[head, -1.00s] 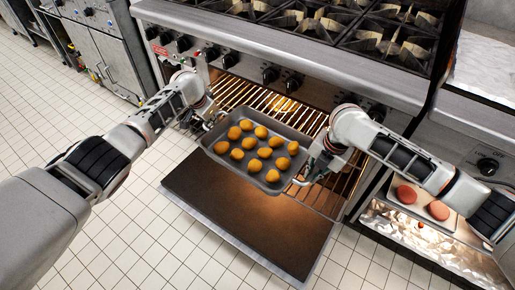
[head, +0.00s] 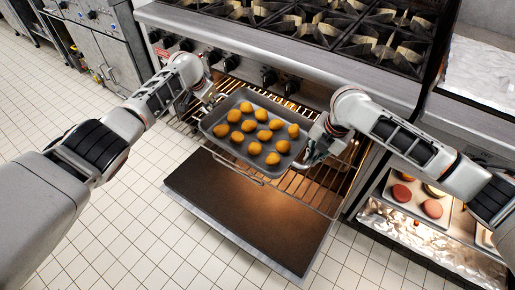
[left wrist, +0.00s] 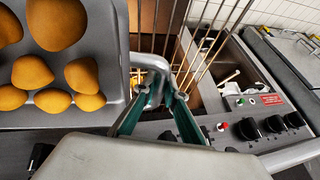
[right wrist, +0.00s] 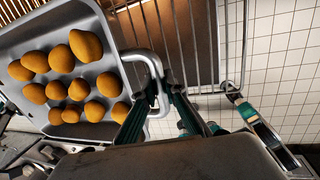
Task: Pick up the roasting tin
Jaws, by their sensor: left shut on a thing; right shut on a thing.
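The grey roasting tin (head: 226,149) holds several golden-brown potatoes (head: 262,135) and is held over the pulled-out oven rack, between my two grippers. It also shows in the left wrist view (left wrist: 60,116) and the right wrist view (right wrist: 25,100). My left gripper (head: 207,103) is at its left end, shut on the looped handle (left wrist: 154,88). My right gripper (head: 308,160) is at its right end, shut on the other handle (right wrist: 158,85). The tin looks about level. I cannot tell how far it is above the rack.
The wire oven rack (head: 315,190) extends from the lit oven. The dark open oven door (head: 245,215) lies low in front. The range with burners (head: 320,30) rises behind. At right, a lower compartment holds a tray with reddish patties (head: 432,208). Tiled floor (head: 110,230) is clear at left.

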